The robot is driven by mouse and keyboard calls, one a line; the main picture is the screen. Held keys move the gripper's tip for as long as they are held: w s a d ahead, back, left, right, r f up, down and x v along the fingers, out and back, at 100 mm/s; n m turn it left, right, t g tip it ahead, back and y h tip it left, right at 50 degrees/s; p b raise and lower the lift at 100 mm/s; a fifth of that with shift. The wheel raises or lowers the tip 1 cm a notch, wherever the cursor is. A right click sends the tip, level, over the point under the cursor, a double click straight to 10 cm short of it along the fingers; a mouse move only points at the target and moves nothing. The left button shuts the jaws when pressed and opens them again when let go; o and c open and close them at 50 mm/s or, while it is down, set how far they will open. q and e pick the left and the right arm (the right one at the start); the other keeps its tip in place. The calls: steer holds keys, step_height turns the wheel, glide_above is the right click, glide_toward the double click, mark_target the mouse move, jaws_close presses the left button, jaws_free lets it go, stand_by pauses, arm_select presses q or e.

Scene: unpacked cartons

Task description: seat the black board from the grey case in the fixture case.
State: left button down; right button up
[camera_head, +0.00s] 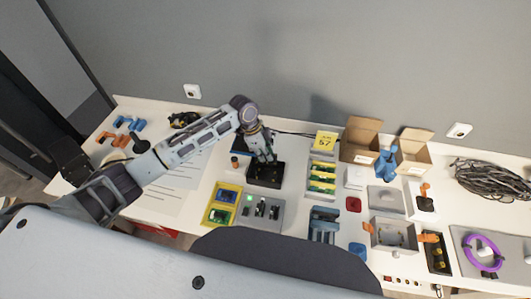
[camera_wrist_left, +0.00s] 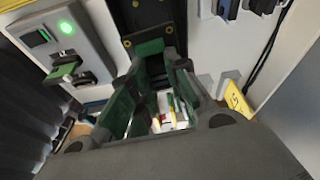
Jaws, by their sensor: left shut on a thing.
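My left gripper (camera_head: 264,159) points down at the black, box-like case (camera_head: 264,178) in the middle of the table. In the left wrist view my left gripper (camera_wrist_left: 152,55) has its fingers closed together on a dark piece, which looks like the black board. The fingers hide most of it, and I cannot tell whether it touches the case. Dark surfaces with gold rings (camera_wrist_left: 148,14) lie beyond the fingertips. An open grey case (camera_head: 393,236) stands to the right. My right gripper is not in view.
A grey unit with a lit green lamp (camera_head: 262,212) and a yellow tray (camera_head: 223,203) sit just in front of the black case. A yellow-and-grey rack (camera_head: 322,180) and a blue vise (camera_head: 323,224) stand to its right. Open cartons (camera_head: 361,141) are at the back.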

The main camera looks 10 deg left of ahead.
arm_select(q)
steer(key=shift+a, duration=0.15)
steer(key=shift+m, duration=0.4)
steer(key=shift+f, duration=0.1)
stand_by(0.4)
steer(key=shift+f+b, duration=0.45)
steer(key=shift+b, duration=0.15)
step_height(320, 180, down, 4)
steer(key=b, duration=0.4)
steer(key=shift+r, duration=0.3)
steer(key=shift+f, duration=0.65)
